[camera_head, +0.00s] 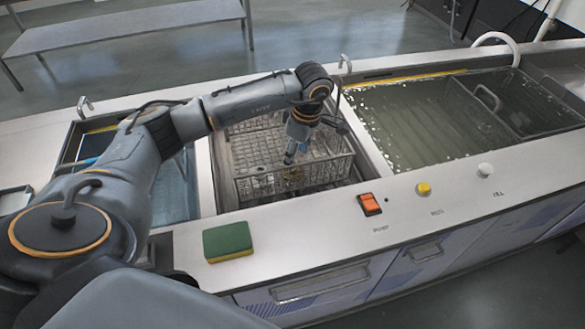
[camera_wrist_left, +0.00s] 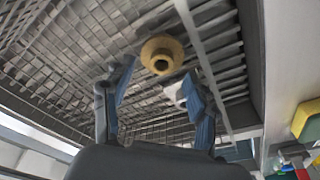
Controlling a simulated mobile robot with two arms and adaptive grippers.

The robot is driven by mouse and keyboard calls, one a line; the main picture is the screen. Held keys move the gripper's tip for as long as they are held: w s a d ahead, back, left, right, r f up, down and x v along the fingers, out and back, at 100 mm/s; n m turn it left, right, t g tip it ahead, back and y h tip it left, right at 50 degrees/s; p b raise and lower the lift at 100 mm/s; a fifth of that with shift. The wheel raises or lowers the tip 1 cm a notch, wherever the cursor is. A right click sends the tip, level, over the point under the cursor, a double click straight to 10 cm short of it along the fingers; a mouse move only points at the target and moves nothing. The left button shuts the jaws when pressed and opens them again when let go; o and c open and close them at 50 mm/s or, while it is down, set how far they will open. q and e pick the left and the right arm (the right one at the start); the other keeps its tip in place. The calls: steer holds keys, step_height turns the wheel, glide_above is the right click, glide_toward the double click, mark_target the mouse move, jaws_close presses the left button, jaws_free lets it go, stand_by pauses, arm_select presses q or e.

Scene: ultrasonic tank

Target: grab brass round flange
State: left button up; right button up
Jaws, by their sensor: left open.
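The brass round flange (camera_wrist_left: 160,45) shows in the left wrist view as a gold ring with a dark central hole, against the wire mesh of the basket. In the head view a small brownish patch (camera_head: 293,174) low in the wire basket (camera_head: 262,187) seems to be it, partly hidden by mesh. My left gripper (camera_head: 291,156) reaches down into the basket, just above that patch. In the left wrist view its blue-padded fingers (camera_wrist_left: 158,74) are apart, with the flange just beyond the tips and nothing held. My right gripper is not in view.
The basket's wire walls stand close around the gripper. A water-filled tank (camera_head: 410,125) is to the right and another basin (camera_head: 175,190) to the left. A green-yellow sponge (camera_head: 228,241), an orange switch (camera_head: 369,204) and a yellow knob (camera_head: 424,188) sit on the front ledge.

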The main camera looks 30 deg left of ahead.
arm_select(q)
steer(key=f, duration=0.2)
steer(key=a+f, duration=0.1)
steer(key=f, duration=0.1)
steer(key=shift+s+p, duration=0.2)
steer(key=shift+p, duration=0.15)
steer(key=shift+r, duration=0.1)
jaws_close()
